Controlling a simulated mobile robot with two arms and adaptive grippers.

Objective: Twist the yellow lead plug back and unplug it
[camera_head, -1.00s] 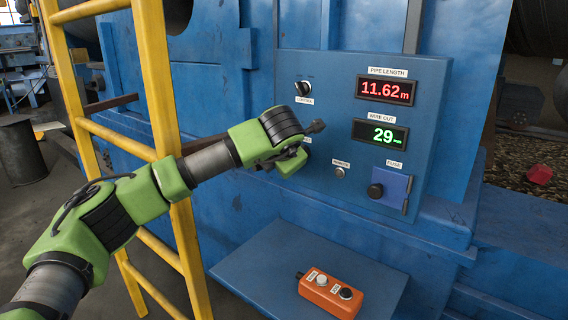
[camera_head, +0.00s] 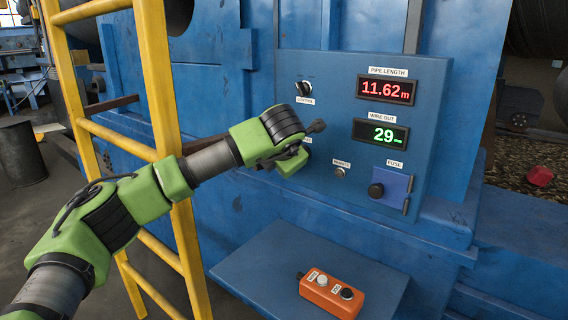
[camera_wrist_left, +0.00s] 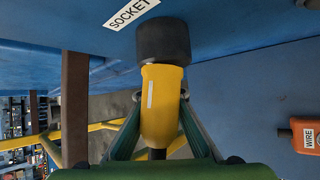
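The yellow lead plug (camera_wrist_left: 160,118), with a white stripe on its side, shows in the left wrist view. Its far end sits in the round black socket (camera_wrist_left: 163,40) under the "SOCKET" label (camera_wrist_left: 131,13). My left gripper (camera_wrist_left: 161,97) has its two green fingers along both sides of the plug, with the tips against it. It appears shut on the plug. In the head view, my left wrist (camera_head: 275,140) is in front of the left side of the blue control panel (camera_head: 330,120) and hides the plug and socket. My right gripper is in neither view.
The panel carries a control knob (camera_head: 303,88), red and green displays, a small remote connector (camera_head: 340,172) and a fuse box (camera_head: 390,190). An orange control box (camera_head: 331,295) lies on the blue shelf (camera_head: 262,262) below. A yellow ladder (camera_head: 160,80) stands close by my left arm.

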